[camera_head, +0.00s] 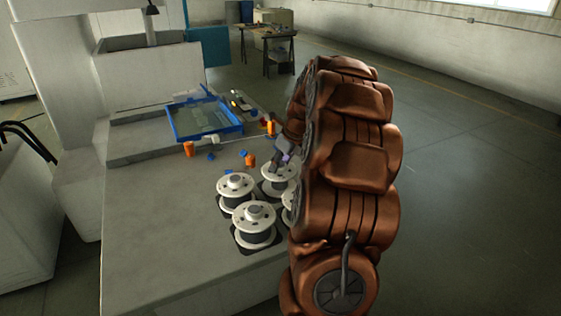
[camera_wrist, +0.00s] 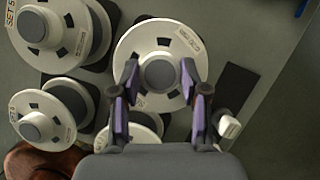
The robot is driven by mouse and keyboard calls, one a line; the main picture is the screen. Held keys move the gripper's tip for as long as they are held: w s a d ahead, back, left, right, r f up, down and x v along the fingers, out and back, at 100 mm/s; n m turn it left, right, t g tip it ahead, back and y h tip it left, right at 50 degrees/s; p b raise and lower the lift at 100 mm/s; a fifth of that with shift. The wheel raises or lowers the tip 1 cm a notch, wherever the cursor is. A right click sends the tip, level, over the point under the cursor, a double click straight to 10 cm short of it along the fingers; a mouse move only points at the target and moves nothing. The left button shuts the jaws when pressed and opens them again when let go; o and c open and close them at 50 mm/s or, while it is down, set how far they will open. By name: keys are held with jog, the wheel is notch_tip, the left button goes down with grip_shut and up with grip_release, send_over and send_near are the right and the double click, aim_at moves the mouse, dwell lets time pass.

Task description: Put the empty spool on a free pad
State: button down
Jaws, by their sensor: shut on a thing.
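In the wrist view, my gripper (camera_wrist: 160,78) is shut on the raised hub of a white-flanged spool (camera_wrist: 155,43), one purple-padded finger on each side. In the head view, my gripper (camera_head: 281,156) is at the rear right spool (camera_head: 279,172), partly hidden by my arm. The spool is upright; I cannot tell whether it touches its dark pad. Its core is hidden from above in the wrist view. A dark rectangle, seemingly a bare pad (camera_wrist: 236,85), lies right of it in the wrist view.
Other spools stand close by: rear left (camera_head: 236,185), front left (camera_head: 254,216), and one partly behind my arm (camera_head: 288,200). Orange pieces (camera_head: 250,160) and a blue tray (camera_head: 176,137) lie farther back. The table's left front (camera_head: 160,240) is clear.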

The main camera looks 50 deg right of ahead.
jog(key=shift+f, duration=0.15)
jog(key=c, duration=0.6)
grip_release()
jog(key=shift+f, duration=0.15)
jog(key=b+v, duration=0.3)
jog(key=v, duration=0.9)
